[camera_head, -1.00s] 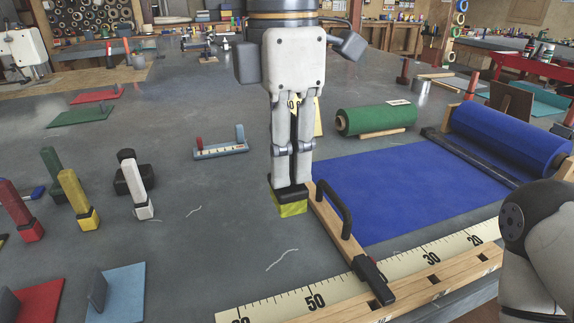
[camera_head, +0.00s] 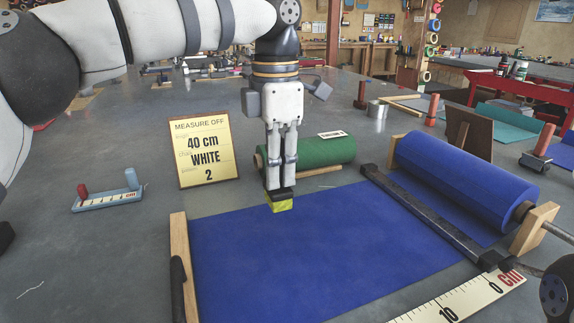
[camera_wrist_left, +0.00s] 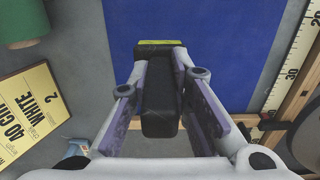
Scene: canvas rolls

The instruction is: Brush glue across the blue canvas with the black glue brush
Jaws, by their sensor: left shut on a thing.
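The blue canvas (camera_head: 330,255) lies flat on the grey table, drawn out from a blue roll (camera_head: 465,180) at the right. My left gripper (camera_head: 281,188) is shut on the black glue brush (camera_head: 281,195), which points down with a yellow tip. The brush shows between the fingers in the left wrist view (camera_wrist_left: 160,105). In the head view the tip overlaps the far edge of the canvas, left of its middle. I cannot tell whether it touches the canvas. No glue shows on the visible blue surface. My right gripper is out of view.
A wooden bar with a black handle (camera_head: 179,240) lies along the canvas's left edge. A dark bar (camera_head: 425,215) crosses before the roll. A green roll (camera_head: 325,152) and a sign (camera_head: 204,150) stand behind. A ruler (camera_head: 465,303) runs along the front.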

